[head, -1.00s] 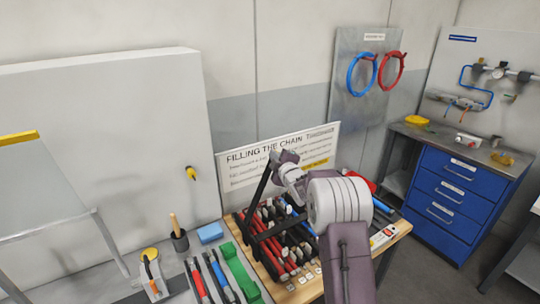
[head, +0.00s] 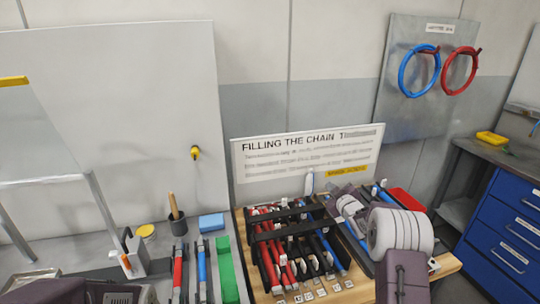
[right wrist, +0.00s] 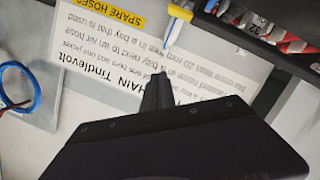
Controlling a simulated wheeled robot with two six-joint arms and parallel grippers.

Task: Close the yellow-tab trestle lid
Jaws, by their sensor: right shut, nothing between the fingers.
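A trestle rack (head: 262,258) with black frame bars holds several red, black and blue hoses at the centre of the bench. Two dark bars cross above the hoses, the farther one (head: 292,212) and the nearer one (head: 290,233). I cannot tell which part carries the lid's yellow tab. My right gripper (head: 332,203) is at the rack's far right corner, partly hidden by its own wrist. In the right wrist view its fingers (right wrist: 160,85) are shut and empty. A yellow-tipped piece (right wrist: 180,12) shows beyond them, apart from the fingertips. My left gripper is not in view.
A sign board (head: 300,155) stands close behind the rack. A green tray (head: 228,275), a blue block (head: 211,222) and a dark cup (head: 178,224) are left of it. A red bin (head: 402,198) stands at the right.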

